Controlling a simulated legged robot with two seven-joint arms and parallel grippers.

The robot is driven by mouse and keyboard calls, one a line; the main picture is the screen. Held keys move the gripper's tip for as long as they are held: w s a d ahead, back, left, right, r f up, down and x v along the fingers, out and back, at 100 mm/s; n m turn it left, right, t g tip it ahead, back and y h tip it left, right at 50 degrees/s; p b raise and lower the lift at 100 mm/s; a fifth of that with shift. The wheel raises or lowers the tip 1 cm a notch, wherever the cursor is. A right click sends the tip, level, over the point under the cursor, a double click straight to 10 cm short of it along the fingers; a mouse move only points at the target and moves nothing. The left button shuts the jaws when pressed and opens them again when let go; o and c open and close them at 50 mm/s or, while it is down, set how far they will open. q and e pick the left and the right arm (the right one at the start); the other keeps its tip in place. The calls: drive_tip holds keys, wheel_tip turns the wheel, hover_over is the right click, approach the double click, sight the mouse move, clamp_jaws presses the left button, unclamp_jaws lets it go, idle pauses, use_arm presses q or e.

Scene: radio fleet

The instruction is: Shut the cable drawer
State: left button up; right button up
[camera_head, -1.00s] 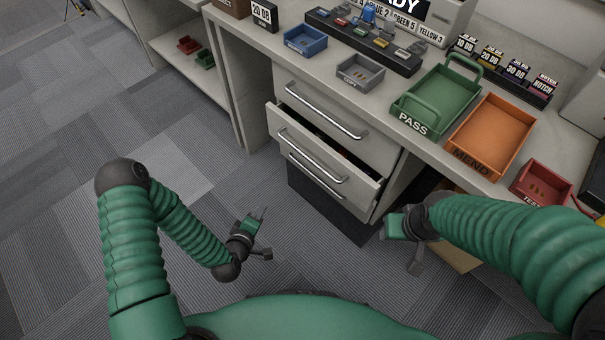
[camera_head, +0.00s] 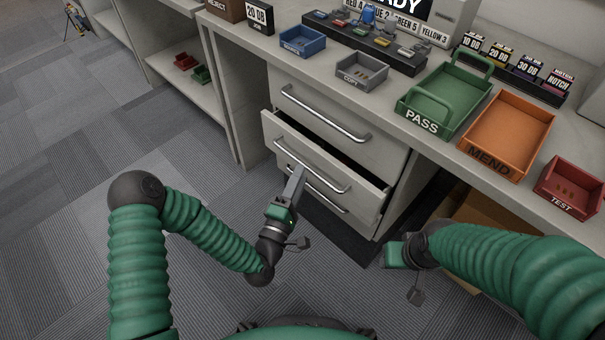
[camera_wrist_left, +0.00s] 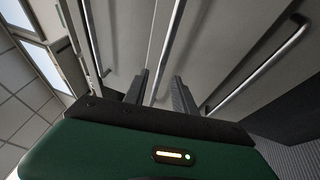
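The cable drawer (camera_head: 330,180) is the middle drawer of the grey unit under the bench. It stands partly pulled out, with a dark gap above its front. Its bar handle (camera_head: 322,175) runs across the front. My left gripper (camera_head: 298,177) points at this handle from the front. In the left wrist view its two fingers (camera_wrist_left: 159,92) are apart, and a handle bar (camera_wrist_left: 168,50) shows in the gap between them. I cannot tell whether they touch it.
The upper drawer (camera_head: 335,120) is closed, and another handle shows below the open drawer. On the bench stand a green PASS tray (camera_head: 422,122), an orange MEND tray (camera_head: 488,164) and a red TEST tray (camera_head: 570,204). The carpet left of the unit is clear.

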use_arm(q)
drive_tip(key=shift+x, duration=1.4)
clamp_jaws()
drive_tip(key=shift+s+f, duration=0.1)
drive_tip(key=shift+f, duration=0.05)
